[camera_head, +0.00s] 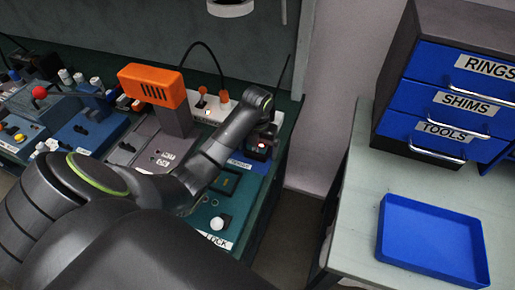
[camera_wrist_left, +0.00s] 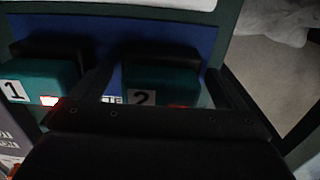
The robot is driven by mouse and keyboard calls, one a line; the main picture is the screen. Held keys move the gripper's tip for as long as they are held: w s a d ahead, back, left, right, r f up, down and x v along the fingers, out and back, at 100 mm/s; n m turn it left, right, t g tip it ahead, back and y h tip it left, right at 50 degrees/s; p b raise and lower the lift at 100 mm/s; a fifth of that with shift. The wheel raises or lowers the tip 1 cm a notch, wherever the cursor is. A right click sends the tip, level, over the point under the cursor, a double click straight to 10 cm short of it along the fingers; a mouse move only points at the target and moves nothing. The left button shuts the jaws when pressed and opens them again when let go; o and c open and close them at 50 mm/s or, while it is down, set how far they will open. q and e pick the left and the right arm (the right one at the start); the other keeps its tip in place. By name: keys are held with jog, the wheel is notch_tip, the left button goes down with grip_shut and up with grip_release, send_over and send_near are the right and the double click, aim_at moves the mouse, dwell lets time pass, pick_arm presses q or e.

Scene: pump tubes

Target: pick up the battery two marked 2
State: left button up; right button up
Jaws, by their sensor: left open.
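Battery two (camera_wrist_left: 160,78) is a teal block with a black far part and a white label marked 2, in the left wrist view. My left gripper (camera_wrist_left: 163,90) is open, with one finger to each side of battery two. Whether the fingers touch it I cannot tell. Battery one (camera_wrist_left: 50,75), marked 1, sits beside it to the left on the same blue base (camera_wrist_left: 103,35). In the head view my left gripper (camera_head: 262,134) is at the right end of the bench and largely covers the batteries. My right gripper is not in view.
An orange-topped device (camera_head: 152,86) stands on the bench left of my forearm. A teal panel with a white knob (camera_head: 220,222) lies nearer. Right of a gap, a pale table bears an empty blue tray (camera_head: 432,238) and a blue drawer cabinet (camera_head: 450,95).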

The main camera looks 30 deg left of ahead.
pick_arm(q)
jog(key=c, duration=1.3)
notch_tip(320, 180, up, 5)
jog(key=shift+w+f, duration=0.1)
notch_tip(320, 180, up, 4)
jog(key=p, duration=0.3)
jog(key=shift+f, duration=0.1)
jog(key=shift+r+p, duration=0.75)
jog(key=shift+p, duration=0.05)
